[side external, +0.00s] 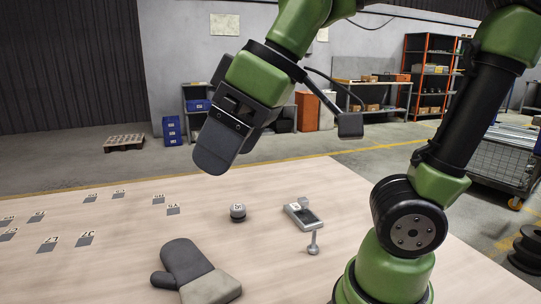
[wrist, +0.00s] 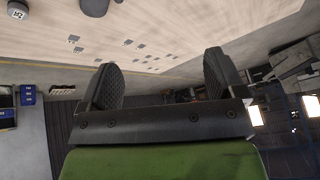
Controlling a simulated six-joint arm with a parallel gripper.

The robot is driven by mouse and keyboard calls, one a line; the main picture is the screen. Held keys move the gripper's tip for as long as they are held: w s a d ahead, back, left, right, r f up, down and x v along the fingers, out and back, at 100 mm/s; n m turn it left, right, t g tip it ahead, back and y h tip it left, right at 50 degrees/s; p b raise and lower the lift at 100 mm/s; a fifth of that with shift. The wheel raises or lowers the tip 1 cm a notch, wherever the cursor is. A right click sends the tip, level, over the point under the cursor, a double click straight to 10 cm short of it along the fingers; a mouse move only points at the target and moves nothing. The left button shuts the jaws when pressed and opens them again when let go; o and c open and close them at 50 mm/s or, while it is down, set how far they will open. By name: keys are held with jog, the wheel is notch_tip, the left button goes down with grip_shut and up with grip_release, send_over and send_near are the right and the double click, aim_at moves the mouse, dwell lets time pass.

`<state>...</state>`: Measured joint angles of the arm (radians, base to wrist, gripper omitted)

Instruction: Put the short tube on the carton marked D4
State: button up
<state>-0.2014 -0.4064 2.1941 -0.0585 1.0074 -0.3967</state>
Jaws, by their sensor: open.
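My gripper (side external: 228,148) is open and empty, high above the table in the side view. In the wrist view its two dark fingers (wrist: 163,78) stand wide apart with nothing between them. Several small flat grey labelled squares lie on the left half of the table, one of them nearest the middle (side external: 173,211). They also show in the wrist view (wrist: 78,50). Their markings are too small to read surely, so I cannot tell which is D4. A short grey cylinder (side external: 238,213) with a white label on top stands right of them. I cannot make out a clear short tube.
A grey tray-like part (side external: 304,216) lies right of the cylinder, with a small mushroom-shaped metal piece (side external: 313,243) in front. A grey work glove (side external: 190,270) lies at the front. The table (side external: 110,240) is otherwise mostly bare. Shelves and a wire cart (side external: 500,160) stand beyond.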

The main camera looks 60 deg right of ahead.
jog(key=s+d+f+m+t+h, duration=0.1)
jog(key=s+d+f+m+t, duration=0.1)
jog(key=s+d+m, duration=0.2)
jog(key=s+m, duration=0.1)
jog(key=m, duration=0.1)
jog(key=shift+m, duration=0.4)
